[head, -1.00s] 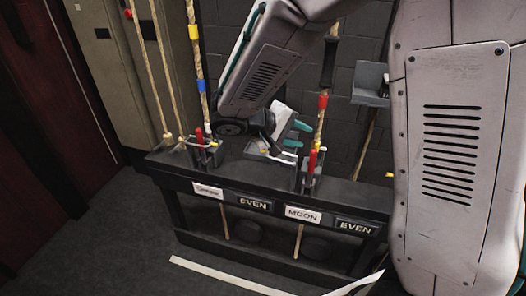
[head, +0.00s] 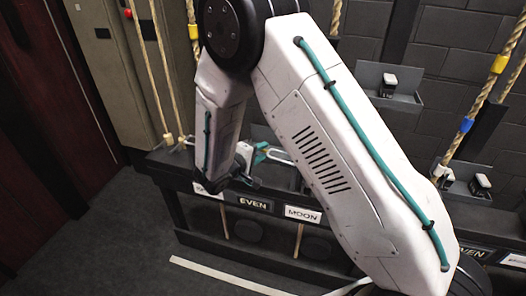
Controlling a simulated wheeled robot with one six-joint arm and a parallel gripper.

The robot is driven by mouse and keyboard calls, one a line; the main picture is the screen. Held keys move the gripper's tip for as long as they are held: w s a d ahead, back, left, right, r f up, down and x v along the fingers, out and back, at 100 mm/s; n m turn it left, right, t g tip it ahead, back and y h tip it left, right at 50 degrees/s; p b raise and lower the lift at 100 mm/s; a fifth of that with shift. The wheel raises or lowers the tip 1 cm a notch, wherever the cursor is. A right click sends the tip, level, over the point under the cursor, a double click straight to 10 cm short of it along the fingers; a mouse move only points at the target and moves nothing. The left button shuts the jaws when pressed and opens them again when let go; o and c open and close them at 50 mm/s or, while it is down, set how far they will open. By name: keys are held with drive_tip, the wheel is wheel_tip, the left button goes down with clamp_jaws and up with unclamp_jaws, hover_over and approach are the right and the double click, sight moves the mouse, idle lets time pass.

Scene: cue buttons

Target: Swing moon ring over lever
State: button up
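The MOON label (head: 303,214) is on the front of the dark bench, right of an EVEN plate (head: 253,203). My gripper (head: 264,153) is low over the bench top, left of the MOON label, with its teal fingers partly showing. A pale, loop-like piece (head: 279,154) shows beside the fingers; I cannot tell whether it is the ring or whether it is held. My arm covers most of the bench top above the label, so no red lever handle shows. Whether the fingers are open or shut is unclear.
Ropes with coloured bands (head: 467,125) hang at the right. Dark floor with a white line (head: 215,272) lies in front.

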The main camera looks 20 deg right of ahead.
drive_tip(key=shift+x, duration=0.9)
clamp_jaws()
drive_tip(key=shift+a, duration=0.15)
